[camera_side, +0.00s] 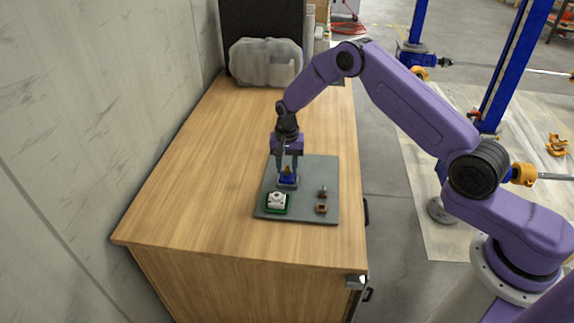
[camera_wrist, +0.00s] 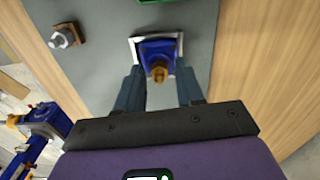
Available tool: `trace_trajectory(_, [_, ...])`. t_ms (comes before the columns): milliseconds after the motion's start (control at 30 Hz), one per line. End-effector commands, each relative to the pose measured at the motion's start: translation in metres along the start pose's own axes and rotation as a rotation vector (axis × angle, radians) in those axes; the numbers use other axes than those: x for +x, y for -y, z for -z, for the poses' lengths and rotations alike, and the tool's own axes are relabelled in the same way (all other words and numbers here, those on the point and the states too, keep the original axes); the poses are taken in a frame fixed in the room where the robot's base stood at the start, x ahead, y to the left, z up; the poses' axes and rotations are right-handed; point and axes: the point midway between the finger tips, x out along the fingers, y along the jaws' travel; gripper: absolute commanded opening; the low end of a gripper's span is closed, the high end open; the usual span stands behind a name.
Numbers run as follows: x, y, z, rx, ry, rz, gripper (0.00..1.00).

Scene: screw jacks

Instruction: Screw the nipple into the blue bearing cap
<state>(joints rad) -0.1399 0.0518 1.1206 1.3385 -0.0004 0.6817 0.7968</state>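The blue bearing cap (camera_side: 287,181) sits in a pale square holder on the grey mat, and it also shows in the wrist view (camera_wrist: 157,47). A brass-coloured piece, apparently the nipple (camera_wrist: 158,72), stands on top of the cap; it shows in the side view too (camera_side: 287,171). How deeply it is seated cannot be told. My gripper (camera_wrist: 159,66) points down over the cap, its two fingers apart on either side of the brass piece. Gaps show between the fingers and the brass piece, so my gripper (camera_side: 288,178) looks open and empty.
A white part (camera_side: 277,200) in a green holder stands just in front of the cap. Two small brown holders (camera_side: 321,208) stand to the right on the grey mat (camera_side: 300,215); one in the wrist view (camera_wrist: 66,37) carries a grey piece. The wooden tabletop (camera_side: 190,190) left is clear.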

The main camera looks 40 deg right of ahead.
Motion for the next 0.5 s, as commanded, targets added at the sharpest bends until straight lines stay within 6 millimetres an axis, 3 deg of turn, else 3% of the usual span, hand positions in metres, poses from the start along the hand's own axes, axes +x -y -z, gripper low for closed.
trace_trajectory(500, [0.0,-0.0003,0.0001,-0.601,0.0,0.0,0.37])
